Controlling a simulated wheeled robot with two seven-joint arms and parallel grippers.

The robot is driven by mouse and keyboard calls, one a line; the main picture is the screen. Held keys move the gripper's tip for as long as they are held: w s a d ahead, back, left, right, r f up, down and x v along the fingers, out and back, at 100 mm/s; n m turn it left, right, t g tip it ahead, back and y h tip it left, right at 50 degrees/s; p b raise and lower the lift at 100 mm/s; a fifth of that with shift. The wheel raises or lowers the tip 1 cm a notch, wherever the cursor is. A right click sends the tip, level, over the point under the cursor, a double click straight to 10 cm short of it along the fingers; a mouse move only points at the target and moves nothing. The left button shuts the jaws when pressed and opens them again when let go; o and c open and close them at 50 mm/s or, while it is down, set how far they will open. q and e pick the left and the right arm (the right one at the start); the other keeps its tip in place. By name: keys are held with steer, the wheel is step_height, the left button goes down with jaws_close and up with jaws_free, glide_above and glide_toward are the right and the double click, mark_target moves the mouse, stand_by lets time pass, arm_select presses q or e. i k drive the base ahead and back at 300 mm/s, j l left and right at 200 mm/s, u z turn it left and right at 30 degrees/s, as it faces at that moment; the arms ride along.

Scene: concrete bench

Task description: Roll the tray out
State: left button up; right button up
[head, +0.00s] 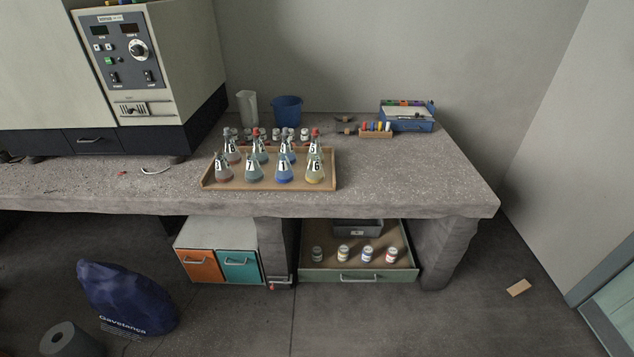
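A low tray (308,273) with a green front and a bar handle (361,277) sits on the floor under the right part of the bench. Its front edge is near the bench's front edge, and its rear part is in shadow under the top. Several small jars (367,254) stand in it in a row, and a dark grey bin (357,229) is at its back. A separate wooden tray (209,185) on the bench top holds several numbered flasks (284,172). Neither of my grippers is in view.
A concrete leg (448,252) stands right of the low tray. A cabinet with orange (200,265) and teal (240,266) fronts stands to the left. A dark blue sack (127,298) lies front left. The floor before the low tray is clear.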

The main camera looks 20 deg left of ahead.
mark_target(314, 231)
steer(key=u, duration=0.95)
steer(key=i+l+z, duration=0.35)
steer(key=l, duration=0.25)
steer(key=i+l+z, duration=0.35)
steer(key=l, duration=0.2)
steer(key=i+l+z, duration=0.35)
steer(key=k+l, duration=0.1)
steer(key=l, duration=0.05)
